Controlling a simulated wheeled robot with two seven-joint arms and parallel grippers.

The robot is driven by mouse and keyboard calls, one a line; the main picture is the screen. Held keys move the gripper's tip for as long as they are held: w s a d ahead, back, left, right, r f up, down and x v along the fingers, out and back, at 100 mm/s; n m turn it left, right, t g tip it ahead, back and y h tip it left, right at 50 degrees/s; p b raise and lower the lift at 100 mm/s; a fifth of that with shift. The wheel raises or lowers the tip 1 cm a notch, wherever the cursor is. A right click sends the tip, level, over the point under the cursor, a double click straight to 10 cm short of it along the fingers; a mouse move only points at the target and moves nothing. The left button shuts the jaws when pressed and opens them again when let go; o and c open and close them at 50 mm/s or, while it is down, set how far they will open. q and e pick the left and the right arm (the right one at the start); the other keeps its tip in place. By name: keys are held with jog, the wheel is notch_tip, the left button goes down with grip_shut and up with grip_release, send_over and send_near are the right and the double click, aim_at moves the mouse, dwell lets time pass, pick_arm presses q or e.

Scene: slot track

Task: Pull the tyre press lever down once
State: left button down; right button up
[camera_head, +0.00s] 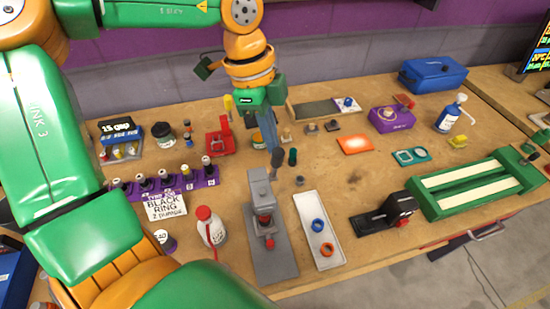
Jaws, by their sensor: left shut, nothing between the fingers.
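The grey tyre press (262,190) stands on a flat grey base near the front middle of the bench. It has red parts at its front. A dark lever grip (277,159) rises at its upper right. My left gripper (270,142) comes down from above, shut and empty. Its fingertips are right by the top of the lever grip; I cannot tell whether they touch it. My right gripper is not in view.
A white tray (309,207) with a blue and an orange ring lies right of the press. A white bottle with a red cap (211,228) stands left of it. A purple rack (182,184) holds several small bottles. The bench's middle right has free room.

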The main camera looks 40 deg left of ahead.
aim_at(276, 155)
pick_arm(q)
jog(key=shift+s+d, duration=0.1)
jog(key=shift+s+d+b, duration=0.25)
jog(key=shift+d+b, duration=0.15)
jog(key=shift+b, duration=0.05)
jog(key=shift+s+f, duration=0.1)
jog(key=shift+s+d+f+b, duration=0.15)
jog(key=shift+s+d+b, duration=0.4)
jog(key=shift+d+b, duration=0.2)
dwell(0.3)
